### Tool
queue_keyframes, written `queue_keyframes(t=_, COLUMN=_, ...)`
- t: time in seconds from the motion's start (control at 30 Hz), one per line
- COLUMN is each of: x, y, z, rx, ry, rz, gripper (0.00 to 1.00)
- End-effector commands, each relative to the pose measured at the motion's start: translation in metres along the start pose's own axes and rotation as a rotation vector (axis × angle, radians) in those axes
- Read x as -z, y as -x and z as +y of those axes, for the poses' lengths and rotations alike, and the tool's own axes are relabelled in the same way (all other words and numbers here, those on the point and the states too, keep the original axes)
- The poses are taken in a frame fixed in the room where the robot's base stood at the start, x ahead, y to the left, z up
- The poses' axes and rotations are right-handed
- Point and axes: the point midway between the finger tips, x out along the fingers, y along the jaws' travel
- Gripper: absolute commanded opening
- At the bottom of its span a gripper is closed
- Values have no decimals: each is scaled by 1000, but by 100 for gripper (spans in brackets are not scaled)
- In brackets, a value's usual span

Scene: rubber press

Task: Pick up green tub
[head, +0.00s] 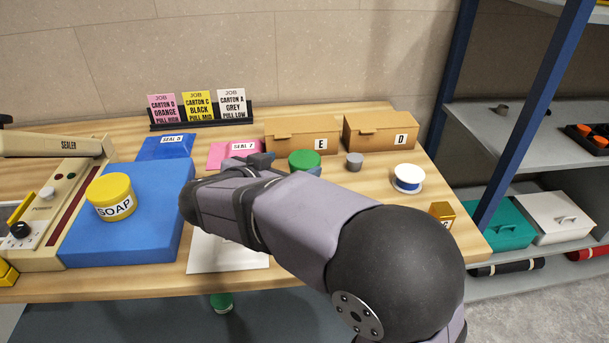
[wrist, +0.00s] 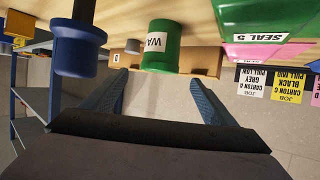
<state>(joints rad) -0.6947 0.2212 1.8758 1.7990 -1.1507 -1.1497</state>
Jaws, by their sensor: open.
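The green tub shows in the head view as a round green lid (head: 304,159) behind my forearm, which hides its lower part. In the wrist view, which is upside down, the green tub (wrist: 170,35) has a white label, partly legible as "WA". My gripper (wrist: 159,77) is open and empty. Its two dark blue fingers are spread, and the tub lies just beyond the fingertips, roughly centred between them. No contact is visible.
Cartons E (head: 300,137) and D (head: 380,132) stand behind. A small grey cylinder (head: 354,162) is near. A yellow soap tub (head: 110,195) sits on a blue block.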

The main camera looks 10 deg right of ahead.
Motion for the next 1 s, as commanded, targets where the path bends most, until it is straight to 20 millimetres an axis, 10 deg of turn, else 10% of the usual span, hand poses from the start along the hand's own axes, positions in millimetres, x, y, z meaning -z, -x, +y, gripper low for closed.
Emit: queue_keyframes(t=1.0, x=-1, y=-94, z=2, rx=-3, ry=-1, rz=0, gripper=80)
